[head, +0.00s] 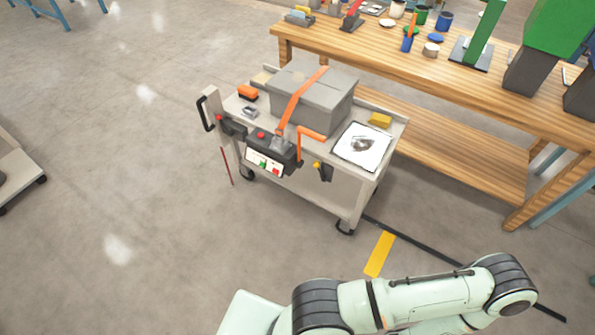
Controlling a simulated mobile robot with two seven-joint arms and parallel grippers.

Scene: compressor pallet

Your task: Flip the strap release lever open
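A grey box (325,103) sits on a wheeled cart (352,208) with an orange strap (297,97) running over its top and down its front. At the front of the box, by the lower end of the strap, is an orange lever-like bar (311,133); I cannot tell for sure whether it is open or closed. A dark control panel (268,152) with coloured buttons hangs on the cart's front, just below the strap's end. One of my pale green arms crosses the lower right, well away from the cart. Neither gripper is in view.
A white tray (347,153) with a metallic item lies at the cart's right end, near a yellow block (380,120). An orange block (247,92) lies at the left. A wooden workbench (470,87) with tools and cups stands behind.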

